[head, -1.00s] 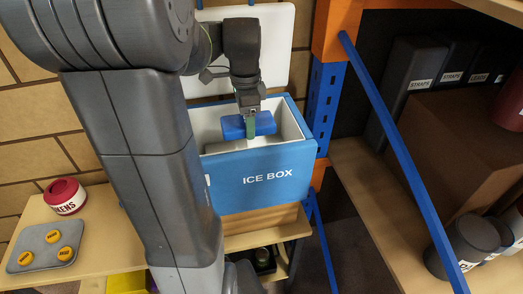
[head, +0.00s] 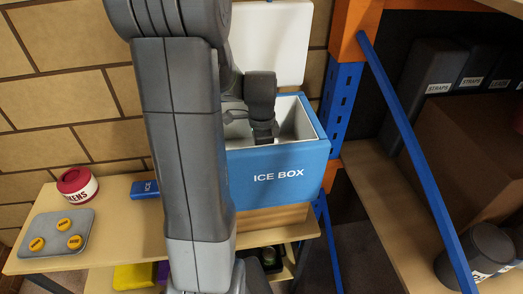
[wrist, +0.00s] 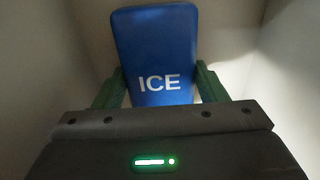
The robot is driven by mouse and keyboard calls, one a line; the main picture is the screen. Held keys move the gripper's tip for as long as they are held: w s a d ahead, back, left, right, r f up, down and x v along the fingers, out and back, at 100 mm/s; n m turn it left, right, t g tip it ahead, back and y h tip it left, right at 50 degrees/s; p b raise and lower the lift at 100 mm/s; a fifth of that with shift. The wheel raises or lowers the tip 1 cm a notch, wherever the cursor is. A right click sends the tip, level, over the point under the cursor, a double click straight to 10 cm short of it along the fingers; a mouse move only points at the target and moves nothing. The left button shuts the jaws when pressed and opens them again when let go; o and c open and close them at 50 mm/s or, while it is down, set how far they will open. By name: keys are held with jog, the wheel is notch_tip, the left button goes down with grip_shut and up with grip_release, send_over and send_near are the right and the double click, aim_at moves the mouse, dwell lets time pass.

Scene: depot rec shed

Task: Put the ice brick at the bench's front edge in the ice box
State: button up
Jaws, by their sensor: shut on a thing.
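The blue ice box (head: 275,175) stands open on the bench, its white lid (head: 270,40) raised behind it. My gripper (head: 265,138) reaches down inside the box. In the wrist view, my gripper (wrist: 159,80) has its green fingers on both sides of a blue ice brick (wrist: 155,50) marked "ICE" and is shut on it. The box's pale inner walls surround the brick. Whether it touches the floor of the box I cannot tell. In the head view the front wall and my gripper hide the brick.
Another blue block (head: 145,189) lies on the bench (head: 120,232), partly behind my arm. A red and white tin (head: 77,184) and a grey tray (head: 56,233) with yellow discs are at the left. A blue brace (head: 415,160) and orange-blue rack post (head: 341,100) stand close right of the box.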

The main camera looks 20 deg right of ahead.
jog(key=shift+f, duration=0.2)
jog(key=o, duration=1.2)
jog(key=shift+r, duration=0.15)
notch_tip(320, 180, up, 12)
jog(key=shift+b, duration=0.35)
jog(key=shift+r, duration=0.1)
